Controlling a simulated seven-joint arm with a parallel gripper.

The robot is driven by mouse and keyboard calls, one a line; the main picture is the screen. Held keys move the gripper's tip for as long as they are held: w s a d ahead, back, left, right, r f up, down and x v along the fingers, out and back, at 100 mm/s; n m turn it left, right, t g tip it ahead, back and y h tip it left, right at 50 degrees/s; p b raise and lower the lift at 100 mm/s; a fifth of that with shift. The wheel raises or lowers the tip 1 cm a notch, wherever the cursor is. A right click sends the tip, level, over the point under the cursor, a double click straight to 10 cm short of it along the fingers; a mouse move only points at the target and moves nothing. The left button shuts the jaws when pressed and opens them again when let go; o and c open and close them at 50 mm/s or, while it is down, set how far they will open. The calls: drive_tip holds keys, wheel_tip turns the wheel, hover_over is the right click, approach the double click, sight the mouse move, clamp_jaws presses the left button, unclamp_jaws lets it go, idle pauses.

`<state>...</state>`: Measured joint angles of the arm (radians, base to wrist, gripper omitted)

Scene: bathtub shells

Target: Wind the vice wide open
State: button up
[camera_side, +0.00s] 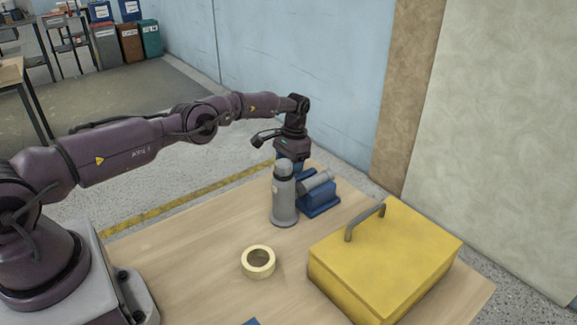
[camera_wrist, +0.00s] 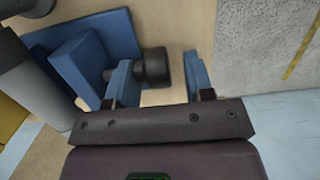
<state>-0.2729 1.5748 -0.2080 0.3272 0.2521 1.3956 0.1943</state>
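The blue vice (camera_side: 320,203) stands near the far edge of the table, with a grey cylindrical piece (camera_side: 317,182) at its top. In the wrist view the vice (camera_wrist: 82,62) fills the upper left, and its dark round screw knob (camera_wrist: 156,67) sticks out to the right. My gripper (camera_wrist: 159,62) is open, its two blue fingers apart on either side of the knob. The left finger overlaps the screw in the picture; I cannot tell whether it touches. In the side view my gripper (camera_side: 290,163) points down, its fingertips partly hidden behind a grey bottle.
The grey bottle (camera_side: 284,203) stands upright close in front of the vice. A yellow tape roll (camera_side: 258,262) lies mid-table. A yellow toolbox (camera_side: 390,262) with a raised handle takes up the right side. A wall stands beyond the table.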

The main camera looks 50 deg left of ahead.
drive_tip(key=r, duration=0.4)
drive_tip(key=w+r, duration=0.1)
drive_tip(key=r, duration=0.2)
drive_tip(key=shift+r, duration=0.1)
